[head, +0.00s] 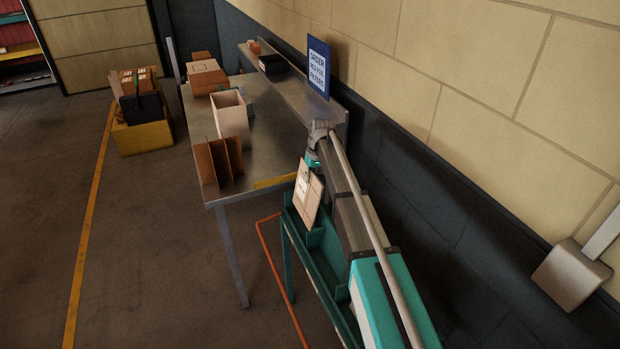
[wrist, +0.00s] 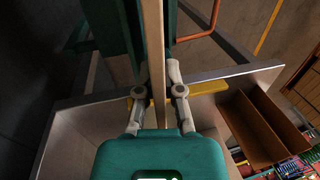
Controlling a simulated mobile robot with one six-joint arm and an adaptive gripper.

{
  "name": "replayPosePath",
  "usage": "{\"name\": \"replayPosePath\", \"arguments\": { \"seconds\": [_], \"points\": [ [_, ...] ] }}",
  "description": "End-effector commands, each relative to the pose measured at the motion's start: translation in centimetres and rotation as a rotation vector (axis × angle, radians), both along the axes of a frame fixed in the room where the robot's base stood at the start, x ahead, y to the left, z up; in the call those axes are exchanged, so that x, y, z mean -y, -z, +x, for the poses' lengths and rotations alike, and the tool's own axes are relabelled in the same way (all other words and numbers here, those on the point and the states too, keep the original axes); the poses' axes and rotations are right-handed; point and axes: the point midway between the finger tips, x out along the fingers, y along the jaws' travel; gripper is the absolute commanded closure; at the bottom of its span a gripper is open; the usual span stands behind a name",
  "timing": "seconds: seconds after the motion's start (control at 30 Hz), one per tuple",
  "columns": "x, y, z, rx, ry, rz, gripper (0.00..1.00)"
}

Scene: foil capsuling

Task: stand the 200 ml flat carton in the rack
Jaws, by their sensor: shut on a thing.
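My gripper (head: 312,163) is shut on a flat beige carton (head: 308,196) with a pale label. The carton hangs tilted in the head view, beyond the near edge of the steel table and over a green trough. In the wrist view my gripper (wrist: 158,95) has one finger on each side of the carton (wrist: 155,45), seen edge-on as a thin strip. A brown rack with upright dividers (head: 218,163) stands at the table's near left corner, left of and apart from the carton. It also shows at the right of the wrist view (wrist: 250,125).
The steel table (head: 262,150) has a yellow strip on its near edge. A tall open white box (head: 231,117) stands behind the rack, with brown boxes (head: 206,77) farther back. The green trough (head: 318,262) stands in front. A wall shelf (head: 290,72) and blue sign (head: 318,67) are at right.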

Motion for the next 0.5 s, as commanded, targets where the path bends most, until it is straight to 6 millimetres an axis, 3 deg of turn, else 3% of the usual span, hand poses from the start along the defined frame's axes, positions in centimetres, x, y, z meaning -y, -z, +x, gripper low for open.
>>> {"name": "replayPosePath", "arguments": {
  "seconds": [0.5],
  "points": [
    [0.0,4.0,0.0,0.000,-0.001,0.000,1.00]
  ]
}}
